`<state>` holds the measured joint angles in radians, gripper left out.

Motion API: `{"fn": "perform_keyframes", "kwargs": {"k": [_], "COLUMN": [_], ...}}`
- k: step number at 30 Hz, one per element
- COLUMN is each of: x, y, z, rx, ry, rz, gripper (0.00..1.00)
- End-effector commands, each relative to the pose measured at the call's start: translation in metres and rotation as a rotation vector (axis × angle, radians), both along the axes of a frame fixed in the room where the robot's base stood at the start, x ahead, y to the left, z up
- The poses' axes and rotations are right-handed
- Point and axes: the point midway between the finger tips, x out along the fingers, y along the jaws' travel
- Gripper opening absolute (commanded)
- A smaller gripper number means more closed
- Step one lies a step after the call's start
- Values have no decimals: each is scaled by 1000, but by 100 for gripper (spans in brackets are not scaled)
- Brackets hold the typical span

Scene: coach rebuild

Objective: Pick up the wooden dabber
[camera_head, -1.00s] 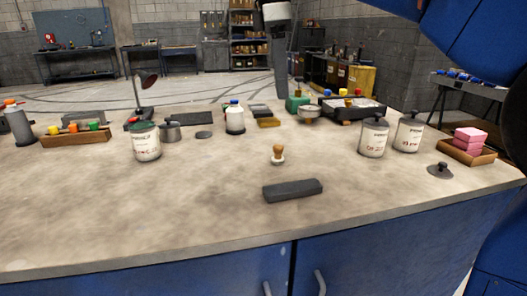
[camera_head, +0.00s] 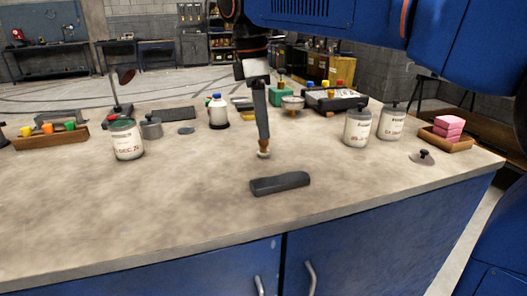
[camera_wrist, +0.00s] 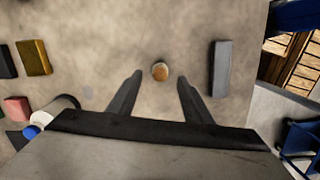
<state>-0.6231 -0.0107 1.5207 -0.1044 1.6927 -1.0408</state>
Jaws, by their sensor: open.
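The wooden dabber (camera_head: 264,150) stands upright on the bench, with a brown wooden handle and a pale base. In the wrist view the dabber (camera_wrist: 160,71) shows from above as a round tan top, a little beyond the fingertips and between their lines. My gripper (camera_head: 263,137) points down over the dabber in the head view and hides part of its handle. In the wrist view my gripper (camera_wrist: 160,78) has its two dark fingers wide apart, with nothing between them. I cannot tell the exact height of the fingertips above the dabber.
A dark grey block (camera_head: 280,184) lies just in front of the dabber. A white bottle (camera_head: 218,112) and a labelled tin (camera_head: 126,140) stand to the left. Labelled tins (camera_head: 357,127) and a tray with pink blocks (camera_head: 447,141) are at right. The bench front is clear.

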Motion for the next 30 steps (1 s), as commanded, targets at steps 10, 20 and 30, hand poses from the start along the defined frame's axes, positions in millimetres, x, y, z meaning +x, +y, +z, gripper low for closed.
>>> {"fn": "perform_keyframes", "kwargs": {"k": [10,20,30], "x": [-1,0,0], "y": [-2,-5,-5], "z": [-34,-55,-54], "rx": [-1,0,0], "ry": [2,1,1], "rz": [0,0,0], "gripper": [45,45,3]}}
